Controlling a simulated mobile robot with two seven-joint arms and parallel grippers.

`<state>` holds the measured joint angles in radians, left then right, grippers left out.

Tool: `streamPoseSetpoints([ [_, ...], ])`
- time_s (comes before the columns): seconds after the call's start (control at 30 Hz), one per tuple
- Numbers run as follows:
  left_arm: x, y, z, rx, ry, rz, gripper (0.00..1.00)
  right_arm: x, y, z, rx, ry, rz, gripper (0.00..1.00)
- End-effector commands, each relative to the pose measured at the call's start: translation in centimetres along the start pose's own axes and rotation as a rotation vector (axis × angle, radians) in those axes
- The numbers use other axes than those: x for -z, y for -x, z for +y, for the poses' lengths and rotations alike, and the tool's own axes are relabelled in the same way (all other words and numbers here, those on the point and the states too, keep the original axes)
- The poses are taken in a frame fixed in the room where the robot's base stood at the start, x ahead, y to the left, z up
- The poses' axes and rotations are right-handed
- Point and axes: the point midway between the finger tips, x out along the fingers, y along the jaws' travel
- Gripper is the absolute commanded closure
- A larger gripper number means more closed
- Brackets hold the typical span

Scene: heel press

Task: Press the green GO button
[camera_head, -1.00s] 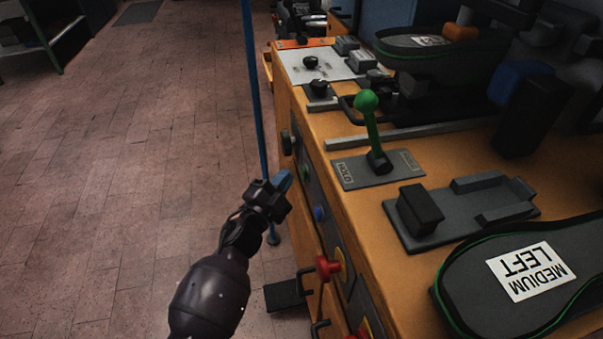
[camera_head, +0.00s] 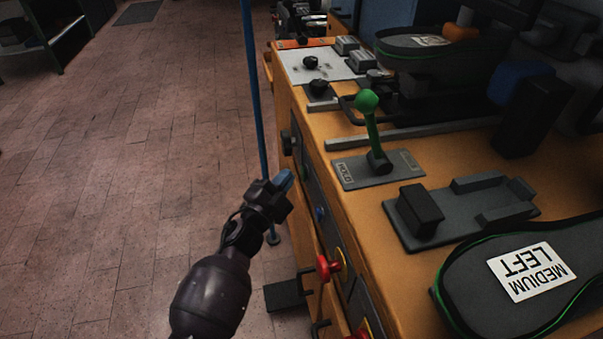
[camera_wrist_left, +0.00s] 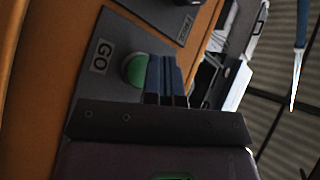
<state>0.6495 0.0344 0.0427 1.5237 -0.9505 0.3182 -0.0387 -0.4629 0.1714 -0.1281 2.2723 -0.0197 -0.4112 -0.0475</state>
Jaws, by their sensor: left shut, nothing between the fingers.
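The green GO button (camera_wrist_left: 134,70) is a round cap on a grey panel with a white GO label, at the upper middle of the left wrist view. My left gripper (camera_wrist_left: 168,80) has its blue fingers shut and empty. In that view the fingers lie just right of the button and overlap its right edge; I cannot tell whether they touch it. In the head view my left gripper (camera_head: 286,181) is in front of the machine's front face, fingertips toward the upper part of its panel. My right gripper is not in view.
The orange machine (camera_head: 388,250) fills the right side, with a green-knobbed lever (camera_head: 367,103) on top. A blue button (camera_head: 320,214) and a red knob (camera_head: 328,267) stick out of its front. A blue pole (camera_head: 255,90) stands close by. Open floor lies left.

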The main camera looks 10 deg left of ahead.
Motion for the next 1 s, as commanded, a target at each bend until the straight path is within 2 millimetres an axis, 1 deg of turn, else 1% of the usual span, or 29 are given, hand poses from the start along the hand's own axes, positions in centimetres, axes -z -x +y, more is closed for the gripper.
streamPoseSetpoints([
  [0.2, 0.3, -0.42, 0.33, 0.0, 0.001, 0.0, 1.0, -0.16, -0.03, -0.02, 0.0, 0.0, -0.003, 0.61],
  [1.0, 0.54, -0.73, 0.52, 0.0, 0.001, 0.001, 1.0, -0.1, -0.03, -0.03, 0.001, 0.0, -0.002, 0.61],
])
